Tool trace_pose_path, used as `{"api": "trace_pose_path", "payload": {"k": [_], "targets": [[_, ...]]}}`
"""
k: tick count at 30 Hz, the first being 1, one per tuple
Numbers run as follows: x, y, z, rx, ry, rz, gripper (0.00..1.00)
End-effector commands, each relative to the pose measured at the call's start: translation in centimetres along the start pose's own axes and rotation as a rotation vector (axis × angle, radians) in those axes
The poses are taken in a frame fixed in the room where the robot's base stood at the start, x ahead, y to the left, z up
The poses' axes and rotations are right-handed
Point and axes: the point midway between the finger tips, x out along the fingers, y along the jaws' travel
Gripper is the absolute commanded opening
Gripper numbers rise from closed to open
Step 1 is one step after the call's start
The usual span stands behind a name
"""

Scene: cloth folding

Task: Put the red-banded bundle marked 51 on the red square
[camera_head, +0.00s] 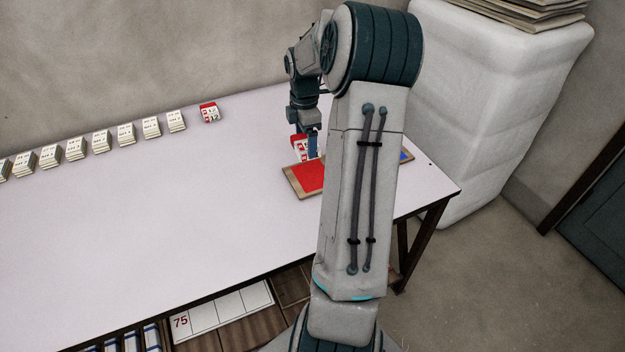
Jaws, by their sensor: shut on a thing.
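My gripper (308,147) is shut on a red-banded bundle (298,149), white with red figures too small to read surely. The gripper hides part of the bundle. The bundle is at the back part of the red square (308,179), which lies on a wood-edged board. I cannot tell whether the bundle touches the square or hangs just above it. My arm covers the right part of the board.
A row of white bundles (76,149) runs along the back left of the table (150,215). Another red-banded bundle (209,113) stands at the row's right end. A blue patch (404,156) shows right of my arm. The table's middle and front left are clear.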

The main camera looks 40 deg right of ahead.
Motion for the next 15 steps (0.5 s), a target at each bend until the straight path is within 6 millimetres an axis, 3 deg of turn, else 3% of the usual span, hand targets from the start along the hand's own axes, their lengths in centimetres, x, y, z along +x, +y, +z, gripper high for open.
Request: {"api": "trace_pose_path", "payload": {"k": [6,15], "targets": [[0.3,-0.3,1.8,-0.083,0.003,0.002,0.58],[5.4,-0.3,1.8,-0.091,0.004,0.000,0.58]]}}
